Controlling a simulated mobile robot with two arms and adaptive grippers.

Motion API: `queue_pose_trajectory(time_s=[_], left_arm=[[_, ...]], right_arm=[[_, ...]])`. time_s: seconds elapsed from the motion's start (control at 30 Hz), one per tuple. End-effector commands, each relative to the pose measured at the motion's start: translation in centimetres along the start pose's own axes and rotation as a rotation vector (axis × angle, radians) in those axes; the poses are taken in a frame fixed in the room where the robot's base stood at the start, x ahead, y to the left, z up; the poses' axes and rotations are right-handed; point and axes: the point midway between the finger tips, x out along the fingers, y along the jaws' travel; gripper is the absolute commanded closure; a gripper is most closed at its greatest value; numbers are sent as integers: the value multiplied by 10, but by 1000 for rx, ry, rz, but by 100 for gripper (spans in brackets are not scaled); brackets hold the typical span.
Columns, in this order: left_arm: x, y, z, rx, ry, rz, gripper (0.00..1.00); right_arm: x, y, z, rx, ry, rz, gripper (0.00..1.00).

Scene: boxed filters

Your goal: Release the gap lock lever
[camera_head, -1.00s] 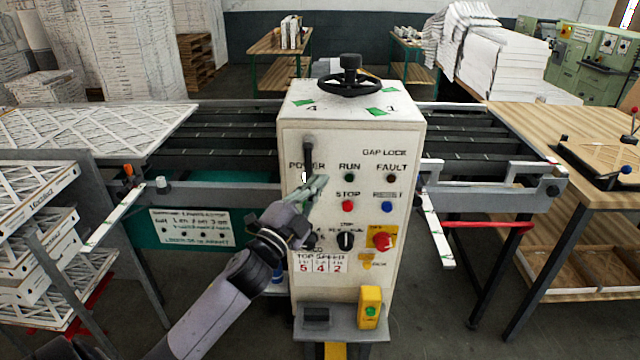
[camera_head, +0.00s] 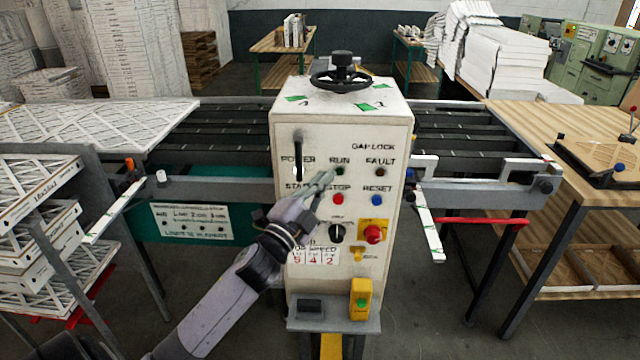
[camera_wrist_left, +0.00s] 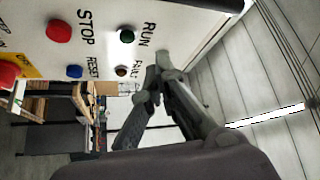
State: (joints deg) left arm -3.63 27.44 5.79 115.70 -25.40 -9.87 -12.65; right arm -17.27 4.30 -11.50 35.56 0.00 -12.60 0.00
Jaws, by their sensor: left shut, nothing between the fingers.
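The white control cabinet (camera_head: 390,270) stands in the middle of the head view. My left gripper (camera_head: 328,178) is shut and empty, in front of the panel just below the RUN lamp (camera_head: 339,170). The left wrist view shows its fingertips (camera_wrist_left: 157,69) together near the FAULT lamp (camera_wrist_left: 121,71); contact cannot be told. My right gripper is out of view.
A black handwheel (camera_head: 342,79) sits on the cabinet top. A red stop knob (camera_head: 373,234) and a yellow switch box (camera_head: 360,298) are lower on the front. Conveyor rollers lie behind, a stacked rack (camera_head: 40,215) at left, a wooden table (camera_head: 540,125) at right.

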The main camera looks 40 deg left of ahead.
Motion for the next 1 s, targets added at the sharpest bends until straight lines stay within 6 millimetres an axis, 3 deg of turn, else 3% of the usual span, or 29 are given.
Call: queue_pose_trajectory(time_s=[0.23,0.5,0.63,0.83,1.0], left_arm=[[-47,-7,-1,3,2,5,100],[-83,-19,-4,1,1,3,100],[-90,-22,-5,1,2,2,100],[-92,-24,-5,0,2,2,100],[-92,-24,-6,0,2,2,100]], right_arm=[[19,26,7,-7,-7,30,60],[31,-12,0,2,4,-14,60],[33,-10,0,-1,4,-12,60],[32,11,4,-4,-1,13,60],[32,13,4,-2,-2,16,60]])
